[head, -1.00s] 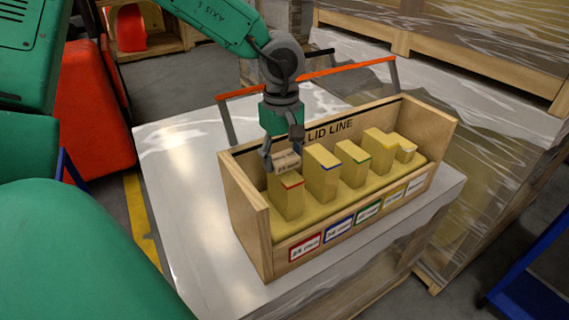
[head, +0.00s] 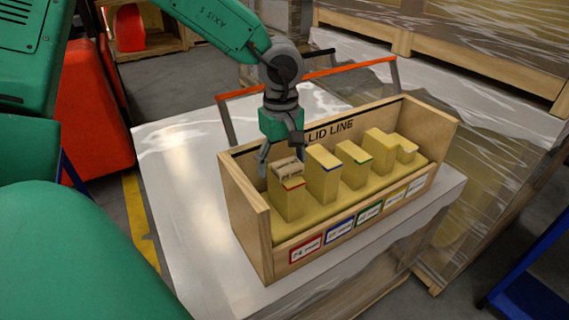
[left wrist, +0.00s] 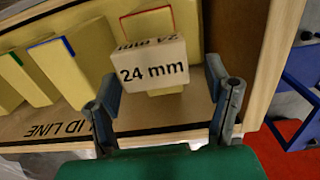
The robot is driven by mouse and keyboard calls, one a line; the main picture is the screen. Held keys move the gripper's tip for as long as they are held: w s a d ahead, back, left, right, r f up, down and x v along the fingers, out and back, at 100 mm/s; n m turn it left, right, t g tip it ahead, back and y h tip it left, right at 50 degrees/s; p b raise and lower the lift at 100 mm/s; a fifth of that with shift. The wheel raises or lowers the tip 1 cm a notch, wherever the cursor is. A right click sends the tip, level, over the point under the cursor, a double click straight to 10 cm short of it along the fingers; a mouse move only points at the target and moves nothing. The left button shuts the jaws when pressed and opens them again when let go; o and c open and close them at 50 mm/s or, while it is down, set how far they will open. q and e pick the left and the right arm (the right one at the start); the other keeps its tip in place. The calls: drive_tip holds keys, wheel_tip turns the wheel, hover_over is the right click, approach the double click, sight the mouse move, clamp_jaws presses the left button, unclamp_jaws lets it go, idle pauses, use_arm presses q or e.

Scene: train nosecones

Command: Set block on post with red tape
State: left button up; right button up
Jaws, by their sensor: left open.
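A small wooden block (head: 286,167) sits on top of the post with red tape (head: 289,201), toward its back, with the red edge showing in front. In the left wrist view the block (left wrist: 150,66) reads "24 mm" and covers part of the red-taped post (left wrist: 150,20). My left gripper (head: 280,155) is over this post, its fingers spread. In the left wrist view the left gripper (left wrist: 163,78) has a finger on each side of the block, with gaps between. My right gripper is not in view.
Several other posts, including blue-taped (head: 322,175) and green-taped (head: 354,165) ones, stand to the right in the open wooden box (head: 246,212). Its back wall carries "LID LINE". The box rests on a wrapped pallet top (head: 185,205), clear to the left.

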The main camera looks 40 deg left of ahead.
sight(283, 163)
use_arm(q)
wheel_tip(283, 163, up, 12)
drive_tip(key=p, duration=0.1)
drive_tip(key=shift+p, duration=0.35)
drive_tip(key=shift+f, duration=0.1)
drive_tip(key=shift+d, duration=0.25)
